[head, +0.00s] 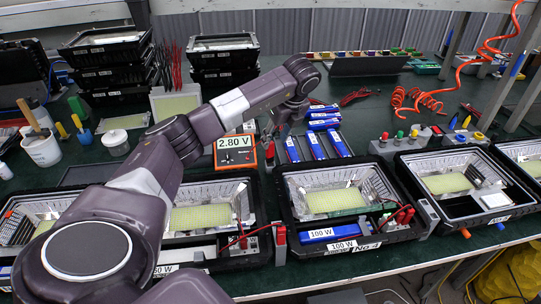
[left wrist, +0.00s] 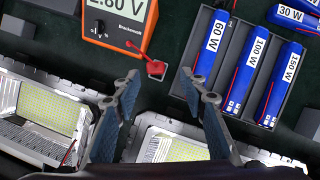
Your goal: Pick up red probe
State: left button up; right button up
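My left gripper (head: 273,130) hangs over the table beside the multimeter (head: 235,151) in the head view. In the left wrist view its two fingers (left wrist: 160,84) are spread apart, with nothing held between them. A small red piece (left wrist: 155,68), probably the red probe, lies just beyond the fingertips, below the multimeter (left wrist: 121,22), which reads 2.80 V in the head view. I cannot tell its full shape. In the head view the gripper's fingers are small and partly hidden by my own arm. My right gripper is not in view.
A dark tray (left wrist: 232,75) of blue driver packs stands right of the fingers. Open floodlight housings (head: 340,203) line the front edge, with red and black leads on some. Stacked black housings (head: 107,60) stand at the back left. A red coiled hose (head: 490,45) hangs at right.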

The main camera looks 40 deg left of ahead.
aim_at(272, 148)
pick_arm(q)
jog(key=shift+a+f, duration=0.25)
jog(key=shift+f, duration=0.25)
jog(key=shift+s+a+f+p, duration=0.2)
jog(key=shift+f+p, duration=0.15)
jog(key=shift+f, duration=0.3)
jog(key=p+x, duration=0.1)
jog(key=x, duration=0.3)
jog(key=shift+a+f, duration=0.15)
jog(key=shift+f, duration=0.25)
grip_shut()
